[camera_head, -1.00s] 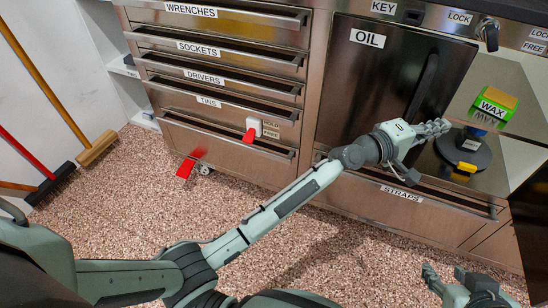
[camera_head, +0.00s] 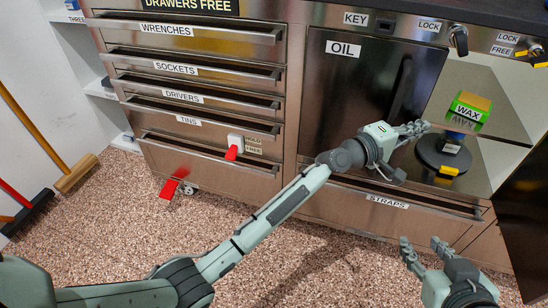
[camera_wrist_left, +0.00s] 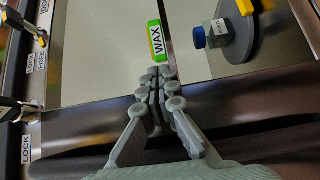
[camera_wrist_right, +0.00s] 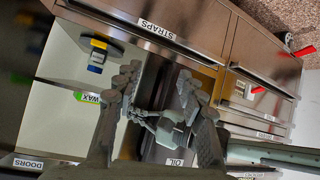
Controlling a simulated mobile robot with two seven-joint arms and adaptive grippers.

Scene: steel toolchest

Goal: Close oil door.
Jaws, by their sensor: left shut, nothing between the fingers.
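The oil door (camera_head: 345,90) is a dark, glossy panel labelled OIL with a black vertical handle (camera_head: 402,88). It covers the left part of the cabinet opening; I cannot tell how far ajar it is. My left gripper (camera_head: 414,129) is shut and empty in front of the door's lower right edge, its fingers pointing right. In the left wrist view its fingertips (camera_wrist_left: 161,82) overlap the door edge; contact is unclear. My right gripper (camera_head: 422,243) is open and empty, low in front of the straps drawer. Its spread fingers (camera_wrist_right: 160,85) also show in the right wrist view.
A green WAX box (camera_head: 468,108) and a dark round item (camera_head: 440,158) with a yellow part stand in the open compartment right of the door. A dark panel (camera_head: 525,200) stands at the far right. The straps drawer (camera_head: 350,207) lies below. Brooms lean at the left.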

